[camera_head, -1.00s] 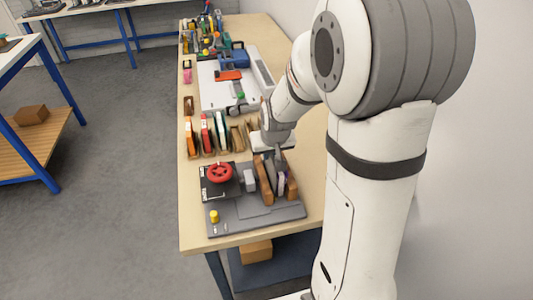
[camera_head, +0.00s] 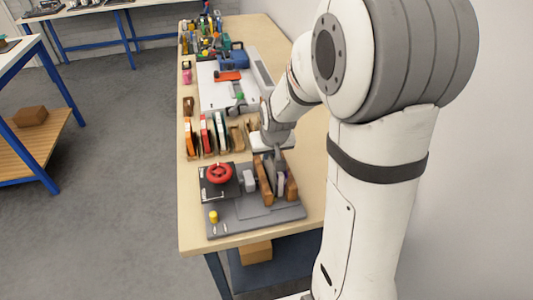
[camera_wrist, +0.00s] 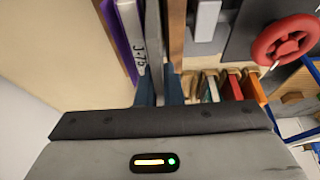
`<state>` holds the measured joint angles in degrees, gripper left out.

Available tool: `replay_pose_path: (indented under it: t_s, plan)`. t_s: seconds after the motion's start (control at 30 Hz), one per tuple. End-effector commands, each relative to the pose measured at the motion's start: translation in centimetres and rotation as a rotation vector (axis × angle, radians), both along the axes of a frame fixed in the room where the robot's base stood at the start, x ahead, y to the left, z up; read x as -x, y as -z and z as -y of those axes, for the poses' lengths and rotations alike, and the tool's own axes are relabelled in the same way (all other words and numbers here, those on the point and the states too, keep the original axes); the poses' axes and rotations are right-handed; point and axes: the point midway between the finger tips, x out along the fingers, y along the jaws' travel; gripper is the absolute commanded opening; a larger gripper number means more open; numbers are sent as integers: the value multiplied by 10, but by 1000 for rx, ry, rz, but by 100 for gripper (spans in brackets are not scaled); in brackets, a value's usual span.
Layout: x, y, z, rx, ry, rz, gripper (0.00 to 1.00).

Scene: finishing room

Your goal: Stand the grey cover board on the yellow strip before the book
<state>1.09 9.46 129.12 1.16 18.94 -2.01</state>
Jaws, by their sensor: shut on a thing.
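My gripper (camera_wrist: 158,93) is shut on a thin grey board, the cover board (camera_wrist: 154,35), which stands on edge between the fingers. Beside it on the left in the wrist view stands the book (camera_wrist: 129,40), with a purple cover and a pale face marked "J-75". On the right is a brown wooden cheek (camera_wrist: 177,35). In the head view my gripper (camera_head: 277,158) is over the gap between two wooden cheeks (camera_head: 264,183) on a grey base. I cannot make out the yellow strip; the board's lower edge is hidden.
A red handwheel (camera_head: 219,173) and a small yellow knob (camera_head: 213,217) are on the base's left side. A rack of orange, red and green boards (camera_head: 206,134) stands behind it. A white work board (camera_head: 213,92) lies farther back. Bare bench (camera_head: 309,180) shows to the right.

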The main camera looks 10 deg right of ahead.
Motion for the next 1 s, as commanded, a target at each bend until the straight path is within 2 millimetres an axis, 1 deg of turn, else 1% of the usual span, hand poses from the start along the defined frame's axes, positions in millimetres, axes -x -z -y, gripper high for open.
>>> replay_pose_path:
  t_s: [0.5,1.0]
  plan:
    - [0,8,0,0,-1,0,0]
    - [0,-4,-1,0,-2,1,0]
